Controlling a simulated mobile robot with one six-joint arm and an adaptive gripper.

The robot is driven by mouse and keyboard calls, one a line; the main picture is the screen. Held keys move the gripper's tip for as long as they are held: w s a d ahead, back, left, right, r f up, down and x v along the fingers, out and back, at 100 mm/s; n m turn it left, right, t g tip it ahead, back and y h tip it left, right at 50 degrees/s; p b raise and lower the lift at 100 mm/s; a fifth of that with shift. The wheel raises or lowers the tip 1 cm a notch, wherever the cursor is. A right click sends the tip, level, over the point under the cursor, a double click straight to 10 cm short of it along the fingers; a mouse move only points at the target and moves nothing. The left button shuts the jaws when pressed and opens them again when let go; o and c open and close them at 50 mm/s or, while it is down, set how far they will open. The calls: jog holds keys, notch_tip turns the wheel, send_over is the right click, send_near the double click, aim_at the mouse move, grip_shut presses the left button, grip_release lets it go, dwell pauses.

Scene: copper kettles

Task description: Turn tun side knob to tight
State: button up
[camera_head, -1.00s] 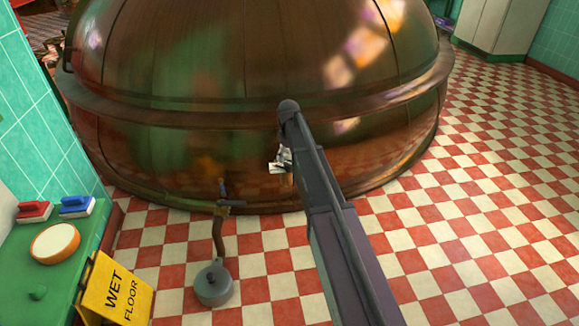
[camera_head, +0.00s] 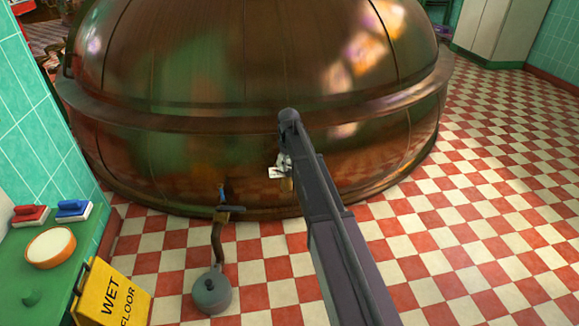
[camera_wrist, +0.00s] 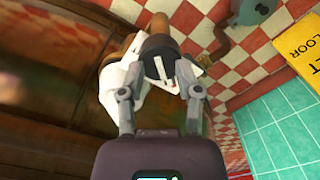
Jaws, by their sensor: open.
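The tun (camera_head: 200,150) is the large copper vessel filling the middle of the head view. Its side knob (camera_wrist: 157,50) is dark and round with a pale pointer mark in the wrist view, in front of a white plate (camera_wrist: 116,75) and a brass-coloured part. My gripper (camera_wrist: 160,93) is open, one finger on each side of the knob. I cannot tell whether the fingers touch it. In the head view my arm hides the knob and most of the gripper; the white plate (camera_head: 275,172) shows beside the arm.
A blue-handled tap (camera_head: 222,195) with a pipe down to a grey round vessel (camera_head: 212,290) stands left of my arm. A yellow wet floor sign (camera_head: 112,298) and a green counter (camera_head: 70,245) with brushes are at lower left. The checkered floor (camera_head: 480,220) at right is clear.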

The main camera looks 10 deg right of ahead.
grip_shut()
jog(key=shift+m, duration=0.4)
jog(key=m, duration=0.9)
jog(key=shift+d, duration=0.1)
jog(key=shift+m, duration=0.3)
dwell(0.3)
jog(key=o, duration=1.1)
grip_release()
jog(key=shift+f, duration=0.1)
